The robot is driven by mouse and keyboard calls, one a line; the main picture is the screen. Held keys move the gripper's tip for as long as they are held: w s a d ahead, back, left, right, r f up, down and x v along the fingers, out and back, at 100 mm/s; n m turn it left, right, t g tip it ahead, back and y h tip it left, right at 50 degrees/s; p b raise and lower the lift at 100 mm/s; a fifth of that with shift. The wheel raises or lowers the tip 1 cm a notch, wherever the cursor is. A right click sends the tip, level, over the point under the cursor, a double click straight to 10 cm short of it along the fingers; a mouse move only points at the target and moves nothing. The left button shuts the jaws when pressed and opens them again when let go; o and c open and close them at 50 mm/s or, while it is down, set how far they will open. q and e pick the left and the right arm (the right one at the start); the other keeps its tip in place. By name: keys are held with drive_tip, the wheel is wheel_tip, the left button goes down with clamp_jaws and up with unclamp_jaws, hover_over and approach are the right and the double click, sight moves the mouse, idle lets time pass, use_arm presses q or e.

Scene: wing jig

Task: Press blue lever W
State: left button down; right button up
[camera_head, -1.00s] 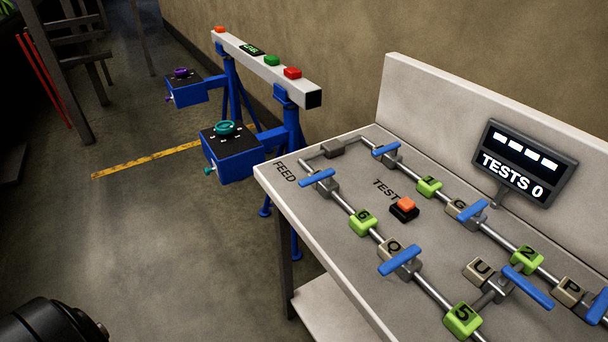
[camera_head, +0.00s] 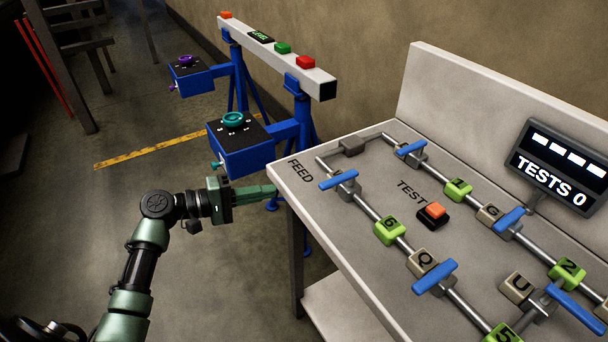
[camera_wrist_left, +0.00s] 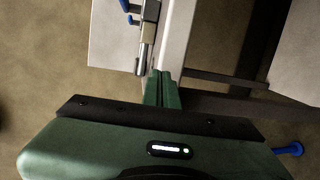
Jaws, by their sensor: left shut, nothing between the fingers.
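Several blue levers sit on the pipes of the bench panel: one beside FEED (camera_head: 339,179), one at the back corner (camera_head: 411,148), and ones by the blocks G (camera_head: 509,221), Q (camera_head: 436,278) and U (camera_head: 574,304). I cannot read a W beside any of them. My left gripper (camera_head: 271,191) is shut and empty, beside the bench's left edge, to the left of the FEED lever and apart from it. The left wrist view shows its green fingers (camera_wrist_left: 162,78) together, with the bench edge just beyond. My right gripper is not in view.
The grey bench (camera_head: 315,225) carries an orange TEST button (camera_head: 435,211), numbered green blocks and a TESTS 0 display (camera_head: 556,169). A blue stand with a white beam (camera_head: 270,55) and a dark box with a teal knob (camera_head: 233,119) stands behind my left gripper. Floor at left is open.

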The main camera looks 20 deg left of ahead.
sight(338, 184)
use_arm(q)
wheel_tip(338, 184, up, 7)
drive_tip(key=s+m+h, duration=0.1)
drive_tip(key=h, duration=0.1)
drive_tip(key=shift+s+d+f, duration=0.2)
drive_tip(key=shift+s, duration=0.15)
drive_tip(key=p+x, duration=0.2)
drive_tip(key=x, duration=0.7)
drive_tip(key=shift+w+d+p, duration=0.25)
drive_tip(key=shift+d+p, duration=0.1)
drive_tip(key=shift+p, duration=0.05)
drive_tip(key=s+d, duration=0.1)
drive_tip(key=d+p, duration=0.1)
drive_tip(key=shift+s+d+f+p, duration=0.1)
drive_tip(key=shift+s+d+p, duration=0.2)
drive_tip(key=shift+s+d, duration=0.1)
drive_tip(key=shift+s+d+f, duration=0.1)
drive_tip(key=shift+s+d, duration=0.2)
drive_tip(key=shift+d, duration=0.1)
